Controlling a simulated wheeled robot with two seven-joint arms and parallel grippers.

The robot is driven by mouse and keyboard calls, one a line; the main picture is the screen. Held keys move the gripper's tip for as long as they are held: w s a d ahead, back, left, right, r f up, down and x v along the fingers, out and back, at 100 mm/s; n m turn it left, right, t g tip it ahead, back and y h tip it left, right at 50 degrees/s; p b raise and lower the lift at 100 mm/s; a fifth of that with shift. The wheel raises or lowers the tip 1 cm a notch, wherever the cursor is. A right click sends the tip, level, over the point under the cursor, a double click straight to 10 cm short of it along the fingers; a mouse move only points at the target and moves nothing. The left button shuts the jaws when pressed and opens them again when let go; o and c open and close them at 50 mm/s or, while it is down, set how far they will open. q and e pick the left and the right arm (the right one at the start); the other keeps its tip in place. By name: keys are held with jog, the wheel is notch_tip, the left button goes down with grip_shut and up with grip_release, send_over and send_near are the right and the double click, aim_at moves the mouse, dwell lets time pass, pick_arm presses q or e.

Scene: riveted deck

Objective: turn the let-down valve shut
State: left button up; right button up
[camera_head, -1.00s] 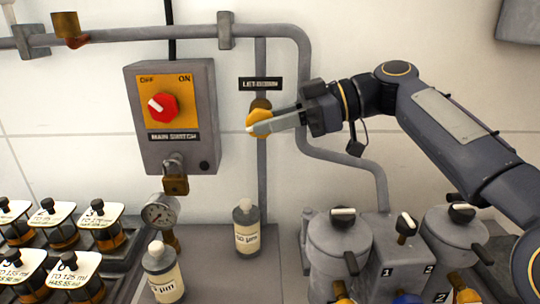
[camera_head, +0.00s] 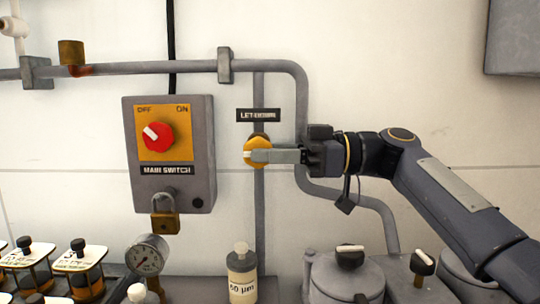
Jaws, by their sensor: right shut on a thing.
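The let-down valve has a round yellow knob (camera_head: 257,152) on the vertical pipe, under the black let-down label (camera_head: 259,115). My right gripper (camera_head: 270,156) comes in from the right and is shut on the yellow knob, its fingers lying level across the front. The fingers hide part of the knob, and a pale mark shows at its left side. My left gripper is not in view.
Left of the valve is the main switch box (camera_head: 171,150) with a red knob, and a brass padlock (camera_head: 165,215) hangs below it. A gauge (camera_head: 146,255), a bottle (camera_head: 242,273) and a lidded pot (camera_head: 347,277) stand below. A grey pipe (camera_head: 150,67) runs above.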

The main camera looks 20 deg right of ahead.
jog(key=o, duration=1)
jog(key=v, duration=0.7)
jog(key=shift+s+d, duration=0.15)
jog(key=shift+d, duration=0.25)
